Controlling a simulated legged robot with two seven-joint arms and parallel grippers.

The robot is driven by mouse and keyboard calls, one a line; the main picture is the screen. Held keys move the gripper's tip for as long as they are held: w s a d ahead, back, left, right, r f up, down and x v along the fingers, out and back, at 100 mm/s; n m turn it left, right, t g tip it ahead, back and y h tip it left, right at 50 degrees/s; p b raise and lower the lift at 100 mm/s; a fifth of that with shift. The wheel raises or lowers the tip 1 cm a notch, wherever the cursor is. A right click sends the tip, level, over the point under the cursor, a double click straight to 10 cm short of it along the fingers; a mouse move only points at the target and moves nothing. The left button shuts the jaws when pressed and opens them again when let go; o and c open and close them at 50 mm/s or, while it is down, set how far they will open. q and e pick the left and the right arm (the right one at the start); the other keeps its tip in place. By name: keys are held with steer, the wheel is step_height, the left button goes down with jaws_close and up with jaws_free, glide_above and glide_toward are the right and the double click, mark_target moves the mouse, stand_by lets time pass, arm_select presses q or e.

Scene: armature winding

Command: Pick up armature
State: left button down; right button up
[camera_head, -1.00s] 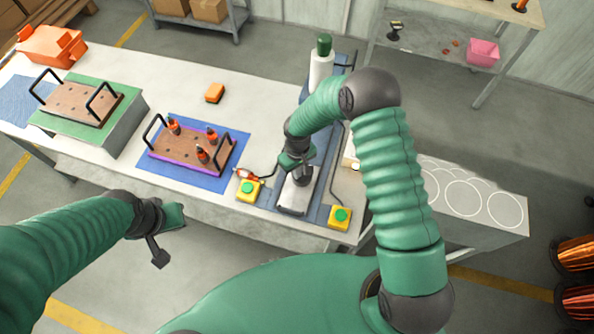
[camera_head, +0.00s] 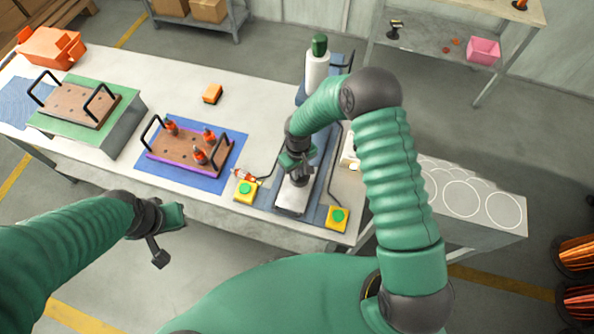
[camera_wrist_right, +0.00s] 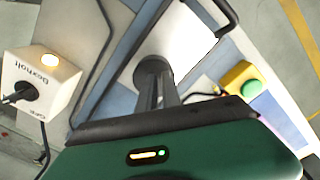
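Several small orange-red and black parts, likely armatures (camera_head: 199,154), stand upright on a brown board with a purple edge (camera_head: 166,158). My right gripper (camera_head: 300,178) is over the light plate of the machine at the table's right, well to the right of that board. In the right wrist view, two grey bars run close together to a dark round end (camera_wrist_right: 153,70) above the plate; I see no armature there. Whether these fingers are shut is unclear. My left gripper (camera_head: 160,257) hangs in front of the table, away from everything; its finger gap is hidden.
Two yellow boxes with green buttons (camera_head: 245,190) (camera_head: 338,217) flank the machine. A red-tipped tool (camera_head: 243,175) lies by the left one. A second handled board (camera_head: 78,103) rests on a green-topped stand. An orange block (camera_head: 212,93) lies on bare table. A white box (camera_wrist_right: 40,80) is beside the right wrist.

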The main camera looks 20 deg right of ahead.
steer(key=o, duration=0.7)
steer(key=shift+d, duration=0.4)
steer(key=o, duration=0.8)
steer(key=shift+a, duration=0.35)
steer(key=shift+c, duration=0.2)
steer(key=shift+o, duration=0.2)
steer(key=shift+a, duration=0.15)
